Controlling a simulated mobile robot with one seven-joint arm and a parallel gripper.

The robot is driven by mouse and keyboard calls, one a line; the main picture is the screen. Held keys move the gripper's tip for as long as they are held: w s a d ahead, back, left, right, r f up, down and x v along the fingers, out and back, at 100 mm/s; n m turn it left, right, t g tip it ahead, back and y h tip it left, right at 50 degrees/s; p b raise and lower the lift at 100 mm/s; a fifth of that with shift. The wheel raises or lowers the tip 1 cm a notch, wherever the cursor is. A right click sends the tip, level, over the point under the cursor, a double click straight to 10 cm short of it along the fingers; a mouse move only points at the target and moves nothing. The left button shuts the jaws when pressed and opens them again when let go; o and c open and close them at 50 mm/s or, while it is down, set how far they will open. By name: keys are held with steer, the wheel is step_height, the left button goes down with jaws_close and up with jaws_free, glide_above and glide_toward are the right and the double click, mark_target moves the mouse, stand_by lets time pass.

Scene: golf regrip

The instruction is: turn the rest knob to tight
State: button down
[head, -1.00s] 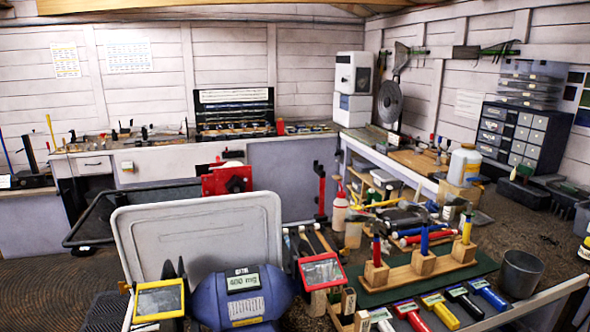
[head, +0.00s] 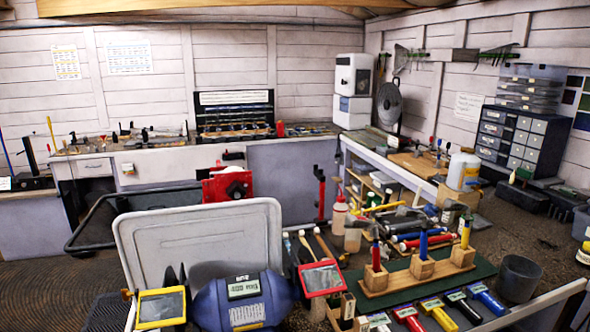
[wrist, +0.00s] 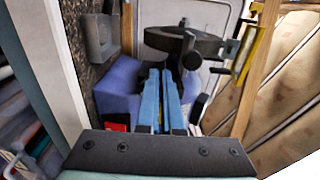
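In the wrist view, my gripper (wrist: 165,72) shows as two long blue fingers close side by side beyond a dark screwed bar. They look shut, and I see nothing clearly between them. A black round part (wrist: 183,40) lies just past the fingertips, with a small dark knob-like piece (wrist: 191,58) below it, right of the tips. I cannot tell whether they touch. In the head view, a red clamp (head: 213,187) with a dark round knob (head: 236,190) stands behind a grey panel. I cannot make out my gripper there or read the knob's tightness.
The grey panel (head: 205,235) stands upright in front of the red clamp. A red post (head: 320,195) stands to the right. The right bench has wooden blocks on a green mat (head: 400,285), several coloured grips and a dark cup (head: 519,278).

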steer(key=shift+d+r+p, duration=0.15)
steer(key=shift+r+p, duration=0.15)
steer(key=shift+p, duration=0.15)
stand_by(0.3)
steer(key=v, duration=0.6)
steer(key=shift+a, duration=0.25)
